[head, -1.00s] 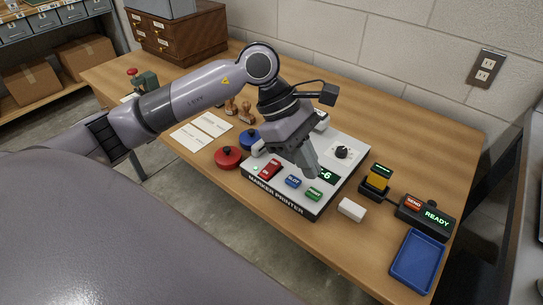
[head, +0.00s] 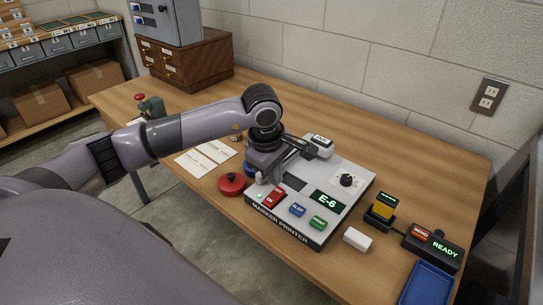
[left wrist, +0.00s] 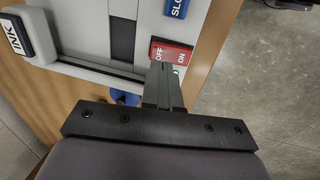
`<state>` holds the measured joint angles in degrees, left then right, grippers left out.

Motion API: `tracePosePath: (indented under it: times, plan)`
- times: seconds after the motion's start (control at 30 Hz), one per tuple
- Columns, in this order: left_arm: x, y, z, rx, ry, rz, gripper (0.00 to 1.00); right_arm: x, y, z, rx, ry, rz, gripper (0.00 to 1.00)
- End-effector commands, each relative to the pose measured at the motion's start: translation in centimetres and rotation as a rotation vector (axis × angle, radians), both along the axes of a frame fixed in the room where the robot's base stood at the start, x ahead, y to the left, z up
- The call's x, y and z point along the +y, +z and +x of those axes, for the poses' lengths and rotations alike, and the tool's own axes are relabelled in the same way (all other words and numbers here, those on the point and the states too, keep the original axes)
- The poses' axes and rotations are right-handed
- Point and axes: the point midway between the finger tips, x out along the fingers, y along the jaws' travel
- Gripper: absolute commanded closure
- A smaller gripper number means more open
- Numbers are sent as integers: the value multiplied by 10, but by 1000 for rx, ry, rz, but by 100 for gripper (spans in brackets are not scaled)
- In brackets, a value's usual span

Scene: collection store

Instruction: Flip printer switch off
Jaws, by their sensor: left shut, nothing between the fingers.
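The marker printer (head: 320,172) is a pale grey box on the wooden table. Its red rocker switch (head: 274,198) sits at the front left corner, beside a small lit green lamp (head: 260,196). In the left wrist view the red switch (left wrist: 171,52) carries the words OFF and ON. My left gripper (head: 264,181) is shut and empty, pointing down just behind the switch. In the left wrist view its fingertips (left wrist: 161,70) overlap the switch's edge at the OFF side; I cannot tell whether they touch. My right gripper is not in view.
The printer also bears a blue SLOT button (head: 297,209), a green PRINT button (head: 318,223), a display reading E-6 (head: 327,199), a dial (head: 347,180) and an INK block (head: 320,145). A red round object (head: 231,184) stands left of it. A white block (head: 357,239) lies to the right.

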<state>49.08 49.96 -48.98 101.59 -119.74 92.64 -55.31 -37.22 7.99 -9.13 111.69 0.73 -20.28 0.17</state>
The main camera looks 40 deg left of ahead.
Motion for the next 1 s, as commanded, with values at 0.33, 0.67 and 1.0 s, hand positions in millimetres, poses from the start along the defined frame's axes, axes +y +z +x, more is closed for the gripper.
tracePosePath:
  times: [0.33, 0.67, 1.0]
  plan:
    - [-1, -34, 7, 0, 0, -1, 100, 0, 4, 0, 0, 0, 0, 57]
    - [-1, -35, 7, -1, 0, -1, 100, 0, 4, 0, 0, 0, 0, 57]
    - [-1, -52, 17, 0, 0, 1, 100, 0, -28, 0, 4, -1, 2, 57]
